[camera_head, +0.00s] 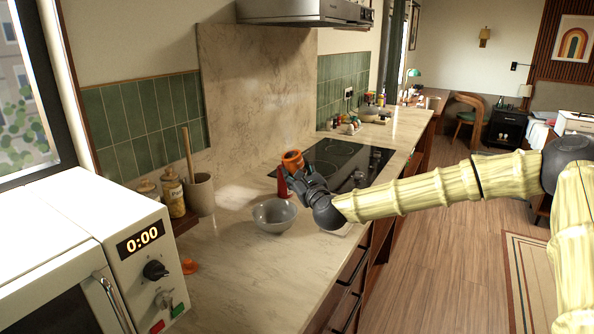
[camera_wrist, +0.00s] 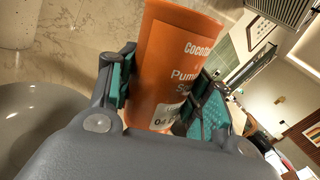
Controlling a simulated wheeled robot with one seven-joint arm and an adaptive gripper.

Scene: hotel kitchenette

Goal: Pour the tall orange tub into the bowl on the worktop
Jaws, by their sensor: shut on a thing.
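The tall orange tub (camera_head: 292,160) is held in my gripper (camera_head: 298,181), above the worktop at the near edge of the hob. In the wrist view the tub (camera_wrist: 172,62) stands between the two finger pads, its printed label facing the camera. My gripper (camera_wrist: 160,98) is shut on it. The tub looks roughly upright in the head view; its contents are hidden. The grey bowl (camera_head: 274,216) sits on the worktop just left of and below my gripper. In the wrist view the bowl (camera_wrist: 38,122) is at the left edge, apart from the tub, and its visible inside looks empty.
A red object (camera_head: 282,182) stands behind my gripper, partly hidden. A microwave (camera_head: 150,248) fills the near left, with a small orange item (camera_head: 189,266) beside it. A utensil crock (camera_head: 200,194) and jars (camera_head: 173,192) stand by the wall. Worktop in front of the bowl is clear.

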